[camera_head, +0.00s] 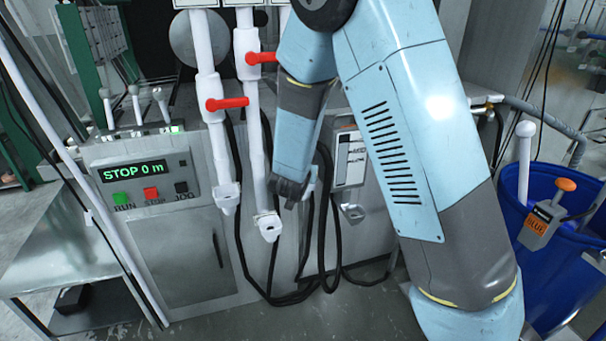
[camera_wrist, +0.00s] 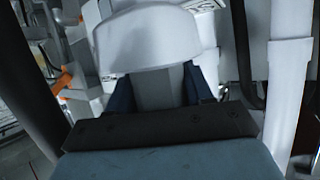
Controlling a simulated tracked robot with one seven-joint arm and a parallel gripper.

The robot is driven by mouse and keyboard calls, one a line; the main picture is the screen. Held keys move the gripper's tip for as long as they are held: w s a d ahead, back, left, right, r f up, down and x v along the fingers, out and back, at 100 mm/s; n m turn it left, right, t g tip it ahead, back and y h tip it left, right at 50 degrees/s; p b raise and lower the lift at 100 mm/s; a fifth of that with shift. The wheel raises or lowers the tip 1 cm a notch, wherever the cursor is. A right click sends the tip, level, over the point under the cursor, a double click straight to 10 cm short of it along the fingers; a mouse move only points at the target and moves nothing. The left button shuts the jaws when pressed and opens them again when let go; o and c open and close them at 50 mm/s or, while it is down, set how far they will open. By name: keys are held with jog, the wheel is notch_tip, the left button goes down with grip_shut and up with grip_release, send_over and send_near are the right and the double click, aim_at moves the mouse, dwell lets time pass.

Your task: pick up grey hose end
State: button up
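My gripper (camera_head: 289,190) hangs in front of the grey machine cabinet, right of two white pipes. A small light-grey piece (camera_head: 310,181) shows right beside it, which may be the grey hose end. In the wrist view my gripper (camera_wrist: 160,95) has dark blue finger parts on both sides of a grey part. A pale rounded piece (camera_wrist: 147,38) lies just beyond them. I cannot tell whether the fingers touch or grip it. Black hoses (camera_head: 322,235) hang behind and below the gripper.
The white pipes (camera_head: 213,115) have red levers (camera_head: 227,104). A control panel (camera_head: 140,178) reads "STOP 0 m". A grey spout (camera_head: 353,213) sits right of the gripper below a panel. A blue barrel (camera_head: 560,260) stands at right, and a metal bench (camera_head: 60,245) at left.

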jog(key=c, duration=0.8)
